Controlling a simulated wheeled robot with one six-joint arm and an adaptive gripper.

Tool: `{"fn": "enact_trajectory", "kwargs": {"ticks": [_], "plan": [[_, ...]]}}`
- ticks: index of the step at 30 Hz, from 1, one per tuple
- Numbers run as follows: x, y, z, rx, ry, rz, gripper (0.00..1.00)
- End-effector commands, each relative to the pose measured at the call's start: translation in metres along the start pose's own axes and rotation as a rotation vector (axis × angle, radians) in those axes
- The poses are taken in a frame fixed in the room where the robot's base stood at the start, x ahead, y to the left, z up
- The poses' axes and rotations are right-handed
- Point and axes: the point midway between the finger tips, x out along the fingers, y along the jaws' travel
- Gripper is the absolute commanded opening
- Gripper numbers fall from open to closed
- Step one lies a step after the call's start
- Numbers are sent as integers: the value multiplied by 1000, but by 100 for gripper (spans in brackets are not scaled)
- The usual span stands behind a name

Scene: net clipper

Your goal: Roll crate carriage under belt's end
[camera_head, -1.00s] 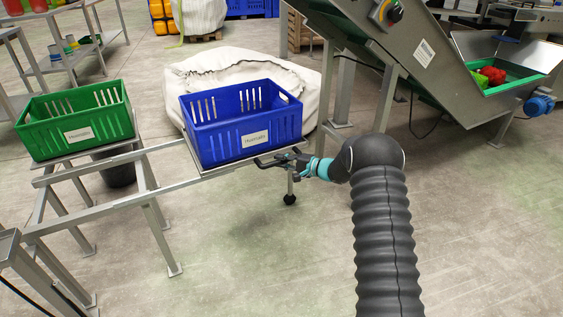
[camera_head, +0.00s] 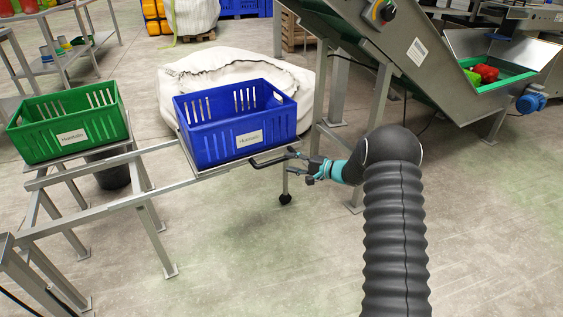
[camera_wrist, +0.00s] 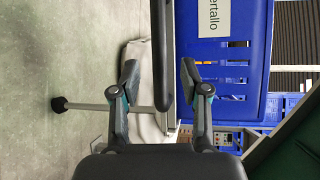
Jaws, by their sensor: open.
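The blue crate (camera_head: 236,118) stands upright on the carriage (camera_head: 215,169), a flat plate at the right end of a metal rail frame. A leg with a black wheel (camera_head: 285,198) stands under its right side. The carriage's black handle (camera_head: 268,160) sticks out at the front right. My gripper (camera_head: 302,158) is at the handle's right end. In the wrist view my gripper (camera_wrist: 162,78) is open, with the black handle bar (camera_wrist: 162,45) between its fingers and gaps showing on both sides. The inclined belt conveyor (camera_head: 345,32) rises toward the upper left; its upper end is cut off.
A green crate (camera_head: 68,123) stands on a plate on the left of the rail frame (camera_head: 110,198). A white bulk bag (camera_head: 235,65) lies behind the blue crate. Conveyor legs (camera_head: 378,98) stand right of it. The floor in front is clear.

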Motion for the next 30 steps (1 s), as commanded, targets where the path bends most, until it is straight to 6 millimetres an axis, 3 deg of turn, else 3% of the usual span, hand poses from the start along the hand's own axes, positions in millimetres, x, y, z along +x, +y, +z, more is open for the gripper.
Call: {"fn": "enact_trajectory", "kwargs": {"ticks": [6,12,30], "plan": [[-39,0,0,1,2,0,45],[-56,0,0,1,1,0,45],[-58,0,0,-35,0,0,45]]}}
